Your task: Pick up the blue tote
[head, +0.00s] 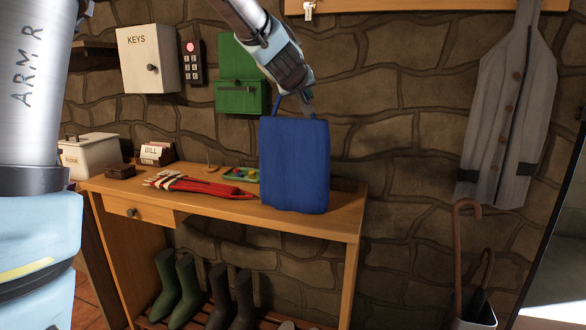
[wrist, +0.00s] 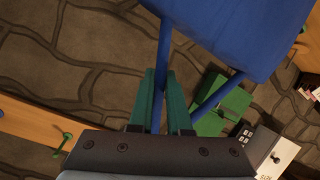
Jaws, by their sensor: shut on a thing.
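The blue tote (head: 295,168) hangs upright below my gripper (head: 308,106), over the right part of the wooden table. In the wrist view, my gripper (wrist: 160,78) has its two green fingers shut on one blue strap of the tote (wrist: 225,35). A second blue strap runs beside the fingers, to the right. The tote's lower edge overlaps the tabletop in the head view; I cannot tell whether it touches.
A green wall box (head: 240,97) hangs behind. Boots (head: 170,280) stand below; a grey coat (head: 500,120) hangs right.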

